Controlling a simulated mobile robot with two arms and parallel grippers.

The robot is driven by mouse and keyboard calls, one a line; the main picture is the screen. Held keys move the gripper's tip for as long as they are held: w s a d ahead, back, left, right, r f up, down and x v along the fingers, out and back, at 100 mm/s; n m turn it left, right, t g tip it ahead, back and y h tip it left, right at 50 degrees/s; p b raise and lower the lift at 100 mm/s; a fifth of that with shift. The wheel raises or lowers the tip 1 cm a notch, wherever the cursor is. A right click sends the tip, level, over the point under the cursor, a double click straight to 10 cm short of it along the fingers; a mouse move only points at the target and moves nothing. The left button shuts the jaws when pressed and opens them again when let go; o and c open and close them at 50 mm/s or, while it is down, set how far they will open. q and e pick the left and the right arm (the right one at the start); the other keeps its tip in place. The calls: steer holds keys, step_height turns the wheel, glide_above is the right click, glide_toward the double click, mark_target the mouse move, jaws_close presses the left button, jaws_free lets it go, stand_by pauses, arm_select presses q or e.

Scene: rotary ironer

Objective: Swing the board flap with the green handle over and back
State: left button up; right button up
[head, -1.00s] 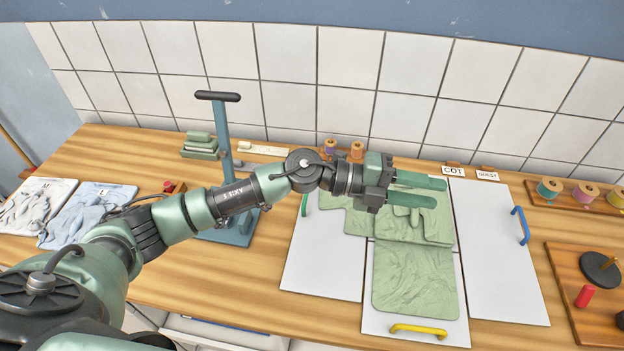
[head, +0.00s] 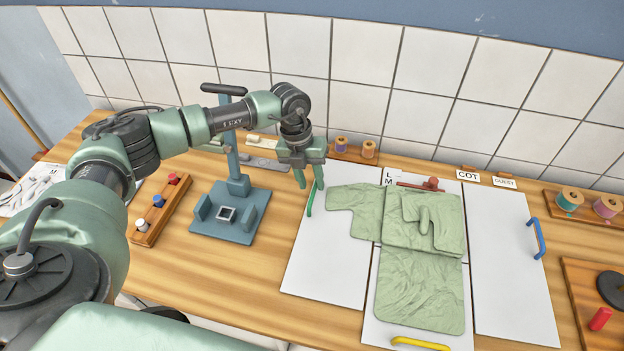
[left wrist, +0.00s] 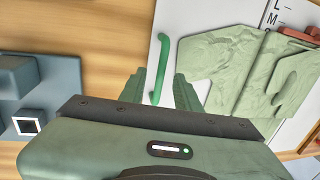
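The folding board lies on the wooden table. Its left white flap (head: 325,262) has a green handle (head: 310,200) on the outer left edge. A pale green garment (head: 420,285) lies over the board, and one part of it rests flat on the left flap. My left gripper (head: 310,184) points down just above the green handle. In the left wrist view, the handle (left wrist: 163,66) shows between the two spread fingers. The gripper is open; I cannot tell whether a finger touches the handle. My right gripper is not in view.
The right flap (head: 510,270) has a blue handle (head: 536,238); the front flap has a yellow handle (head: 420,343). A blue-grey stand (head: 232,215) is left of the board. A peg rack (head: 160,210) stands farther left. Thread spools (head: 355,150) stand behind.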

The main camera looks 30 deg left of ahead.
arm_select(q)
steer(key=shift+d+f, duration=0.15)
steer(key=shift+f, duration=0.5)
jaws_close()
steer(key=shift+r, duration=0.1)
stand_by(0.9)
